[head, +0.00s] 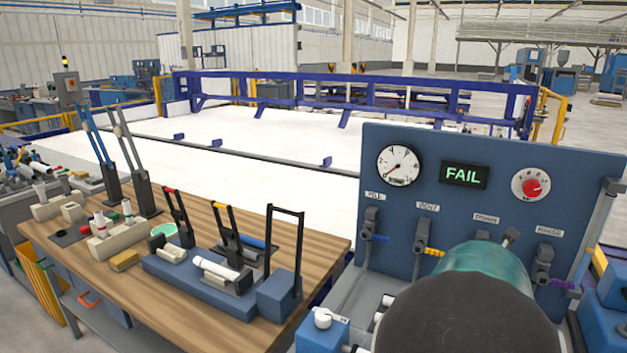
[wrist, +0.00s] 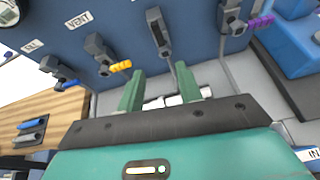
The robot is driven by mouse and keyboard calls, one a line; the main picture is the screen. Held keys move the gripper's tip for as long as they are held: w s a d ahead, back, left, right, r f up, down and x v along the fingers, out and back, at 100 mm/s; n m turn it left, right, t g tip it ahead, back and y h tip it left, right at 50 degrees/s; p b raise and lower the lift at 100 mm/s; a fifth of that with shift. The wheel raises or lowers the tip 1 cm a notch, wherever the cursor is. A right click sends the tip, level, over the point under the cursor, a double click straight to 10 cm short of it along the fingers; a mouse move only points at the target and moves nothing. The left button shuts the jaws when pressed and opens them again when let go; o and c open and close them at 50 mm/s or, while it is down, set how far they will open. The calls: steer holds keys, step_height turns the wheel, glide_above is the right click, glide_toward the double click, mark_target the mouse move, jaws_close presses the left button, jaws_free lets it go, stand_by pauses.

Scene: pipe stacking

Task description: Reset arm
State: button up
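My gripper (wrist: 160,88) shows in the wrist view as two green fingers standing well apart, so it is open. A white pipe piece (wrist: 160,102) lies beyond the fingers and runs past the right one; I see no grip on it. The fingers point toward the base of the blue test panel (wrist: 200,40). In the head view my teal and black arm covers the lower right, in front of the panel (head: 400,150), and hides the fingers.
The panel carries a FAIL display (head: 464,174), a gauge (head: 398,165), a red dial (head: 531,184) and several valves with coloured handles. A wooden bench (head: 190,310) with clamps and pipe parts stands at left. A white knob (head: 323,318) sits low beside my arm.

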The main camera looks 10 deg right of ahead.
steer(key=s+a+f+m+g+y, duration=0.35)
steer(key=s+a+m, duration=0.45)
steer(key=a+m, duration=0.55)
steer(key=s+a+r+m+y, duration=0.2)
steer(key=s+a+m, duration=0.5)
steer(key=s+a, duration=0.1)
steer(key=s+a+r+m+g+y, duration=0.1)
steer(key=s+a+r+m+y, duration=0.1)
steer(key=s+a+m, duration=0.5)
steer(key=s+a, duration=0.2)
steer(key=s, duration=0.1)
steer(key=shift+m+g, duration=0.25)
